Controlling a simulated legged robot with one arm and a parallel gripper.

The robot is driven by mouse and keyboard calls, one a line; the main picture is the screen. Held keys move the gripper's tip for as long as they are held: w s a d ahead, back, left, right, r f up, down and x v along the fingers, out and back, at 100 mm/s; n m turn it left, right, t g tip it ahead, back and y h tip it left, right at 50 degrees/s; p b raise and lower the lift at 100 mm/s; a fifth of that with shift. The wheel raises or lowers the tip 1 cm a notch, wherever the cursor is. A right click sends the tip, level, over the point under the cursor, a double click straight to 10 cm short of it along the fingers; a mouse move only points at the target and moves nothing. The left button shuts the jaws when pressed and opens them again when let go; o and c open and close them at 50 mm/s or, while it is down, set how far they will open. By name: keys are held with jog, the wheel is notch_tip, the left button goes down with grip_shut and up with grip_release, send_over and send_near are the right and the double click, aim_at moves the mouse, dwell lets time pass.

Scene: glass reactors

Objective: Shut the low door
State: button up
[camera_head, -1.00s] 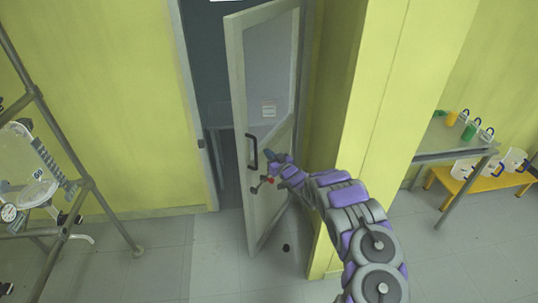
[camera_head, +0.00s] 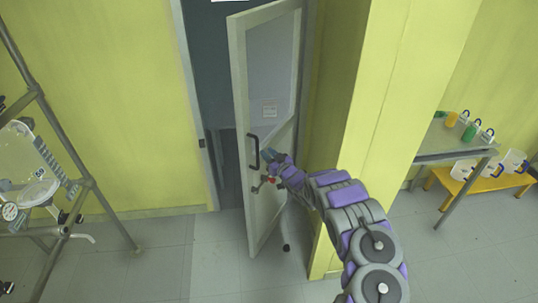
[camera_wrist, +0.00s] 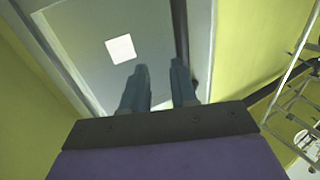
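The door (camera_head: 268,60) is a pale grey framed door with a large pane, standing ajar from the doorway in the head view. Its free edge is at the left, with a dark bar handle (camera_head: 252,152) on it. A small label (camera_head: 269,110) is on the pane. My gripper (camera_head: 268,156) is beside the handle, in front of the door's face; I cannot tell whether it touches. In the wrist view, its two fingers (camera_wrist: 161,82) are apart with nothing seen held between them. The door panel (camera_wrist: 95,45) with a white label (camera_wrist: 120,49) lies beyond them.
The dark doorway (camera_head: 210,80) is left of the door. A yellow wall corner (camera_head: 370,120) stands close right of it. A metal frame with glassware (camera_head: 85,180) is at the left, and a table (camera_head: 450,138) with bottles at the right. A small dark object (camera_head: 286,247) is on the floor.

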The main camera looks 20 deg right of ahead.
jog(key=shift+o, duration=0.8)
jog(key=s+d+p, duration=0.1)
jog(key=s+d, duration=0.1)
jog(key=s, duration=1.5)
jog(key=shift+d+p, duration=0.35)
jog(key=shift+d, duration=0.05)
jog(key=shift+a+f, duration=0.1)
jog(key=shift+a, duration=0.05)
